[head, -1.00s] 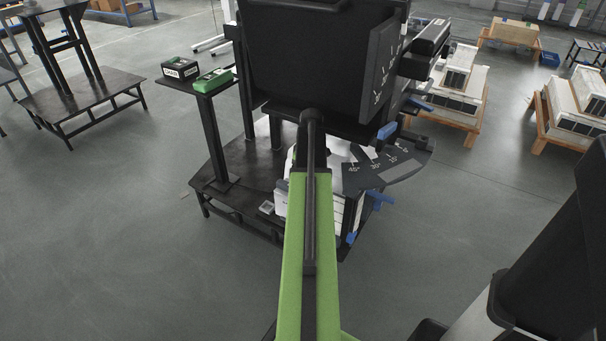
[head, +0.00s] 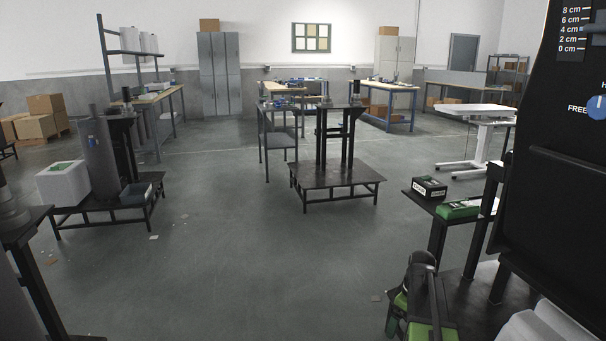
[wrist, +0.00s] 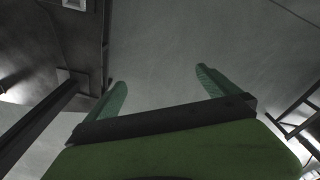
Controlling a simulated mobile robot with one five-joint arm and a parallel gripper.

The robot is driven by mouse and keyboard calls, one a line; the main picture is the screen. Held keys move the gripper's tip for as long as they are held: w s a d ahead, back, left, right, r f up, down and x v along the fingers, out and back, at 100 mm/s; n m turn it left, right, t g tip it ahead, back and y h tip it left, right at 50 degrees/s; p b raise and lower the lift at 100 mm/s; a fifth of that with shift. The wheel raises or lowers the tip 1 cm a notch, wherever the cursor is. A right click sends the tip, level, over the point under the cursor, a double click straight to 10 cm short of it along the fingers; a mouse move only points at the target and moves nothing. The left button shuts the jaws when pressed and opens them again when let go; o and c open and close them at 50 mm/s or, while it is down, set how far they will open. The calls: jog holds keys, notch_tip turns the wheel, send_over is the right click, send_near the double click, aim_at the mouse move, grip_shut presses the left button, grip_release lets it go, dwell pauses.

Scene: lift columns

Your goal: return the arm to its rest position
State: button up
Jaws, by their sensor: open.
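My gripper (wrist: 161,88) shows in the wrist view with its two green fingers spread wide apart. Nothing is between the fingers; only grey floor shows beyond them. In the head view, my green and black arm (head: 424,300) is at the bottom right, close beside the dark stand. It looks short and folded there, and its lower part is cut off by the picture's edge. The fingers cannot be made out clearly in the head view.
A black stand with a small shelf (head: 427,204) is right by my arm, holding a black box (head: 430,187) and a green case (head: 458,210). A tall black panel (head: 555,190) fills the right edge. A low black platform (head: 337,176) stands mid-room.

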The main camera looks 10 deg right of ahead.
jog(key=s+a, duration=0.3)
jog(key=a, duration=2.9)
notch_tip(320, 180, up, 32)
jog(key=s+m+g+p, duration=0.1)
jog(key=m+p, duration=0.4)
jog(key=p, duration=2.6)
jog(key=shift+s+f+m+h+p, duration=0.3)
jog(key=shift+s+m+p, duration=0.1)
jog(key=shift+s, duration=0.45)
jog(key=shift+d, duration=0.1)
jog(key=shift+d, duration=0.1)
